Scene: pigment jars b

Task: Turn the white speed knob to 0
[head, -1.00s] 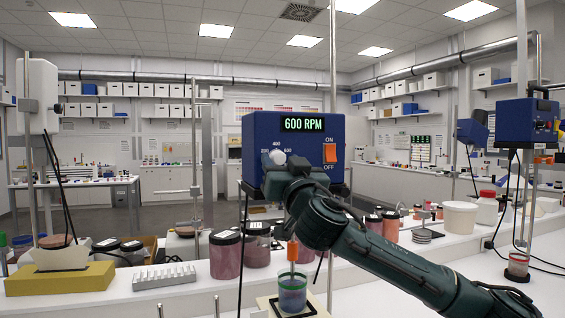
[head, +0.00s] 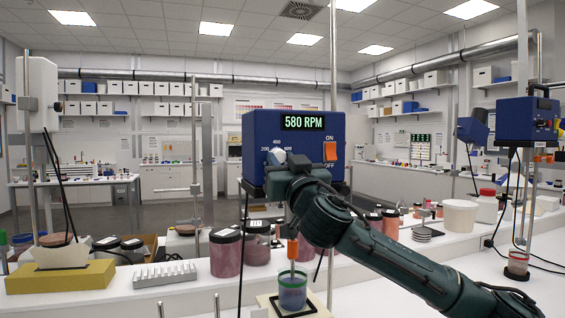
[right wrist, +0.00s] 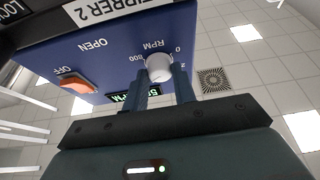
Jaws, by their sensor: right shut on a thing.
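The white speed knob (right wrist: 159,67) is on the front of the blue stirrer box (right wrist: 105,60), between my right gripper's two fingers (right wrist: 160,80) in the right wrist view. The right gripper is shut on it. In the head view the right gripper (head: 277,161) covers most of the knob, beside the dial marks 200, 400 and 600. The green display (head: 303,122) on the stirrer box (head: 256,125) reads 580 RPM. The orange switch (head: 330,151) is right of the knob, between ON and OFF labels. My left gripper is not in view.
A beaker (head: 292,294) of bluish liquid stands under the stirrer's orange chuck (head: 293,249). Lidded pigment jars (head: 226,254) stand on the bench to the left. A metal rod (head: 332,60) rises behind the stirrer. My right forearm crosses the lower right of the head view.

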